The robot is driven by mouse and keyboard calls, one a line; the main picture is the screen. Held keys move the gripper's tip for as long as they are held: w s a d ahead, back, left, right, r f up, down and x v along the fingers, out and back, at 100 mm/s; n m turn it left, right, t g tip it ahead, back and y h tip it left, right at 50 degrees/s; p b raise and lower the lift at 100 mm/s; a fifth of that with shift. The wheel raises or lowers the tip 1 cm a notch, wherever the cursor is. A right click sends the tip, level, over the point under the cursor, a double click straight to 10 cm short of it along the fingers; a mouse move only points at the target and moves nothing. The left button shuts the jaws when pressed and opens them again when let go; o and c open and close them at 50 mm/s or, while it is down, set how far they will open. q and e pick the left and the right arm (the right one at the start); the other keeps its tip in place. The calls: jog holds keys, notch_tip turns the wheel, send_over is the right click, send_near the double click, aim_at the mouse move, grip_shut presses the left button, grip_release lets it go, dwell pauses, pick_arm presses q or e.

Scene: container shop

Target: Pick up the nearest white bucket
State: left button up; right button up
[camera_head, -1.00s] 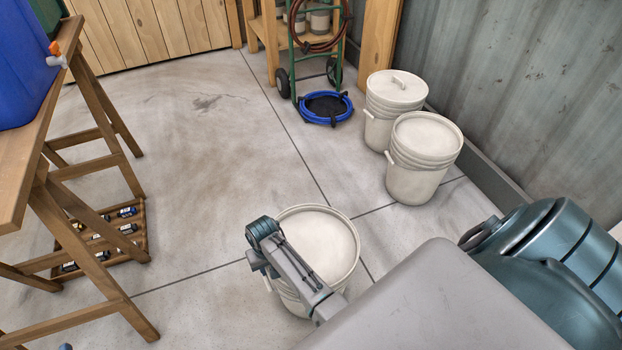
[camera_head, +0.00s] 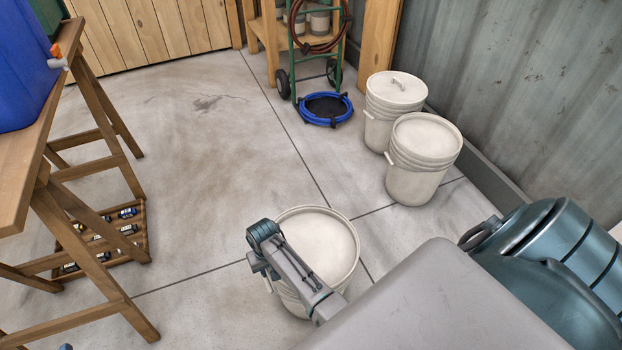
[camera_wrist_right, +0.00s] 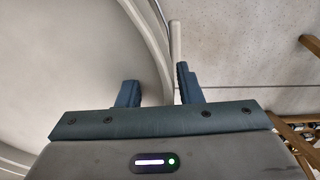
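The nearest white bucket (camera_head: 325,240) stands upright on the floor at lower middle in the head view, with its lid on. My right arm reaches across it, hiding part of its lid and left side. My right gripper (camera_wrist_right: 157,88) is at the bucket's left side. In the right wrist view its two fingers are apart.
A wooden table (camera_head: 30,150) stands left, with a slatted crate (camera_head: 143,225) below. A hand truck (camera_head: 292,60) is behind. Middle floor is clear.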

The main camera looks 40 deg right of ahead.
grip_shut()
jog(key=shift+w+a, duration=0.1)
dwell(1.2)
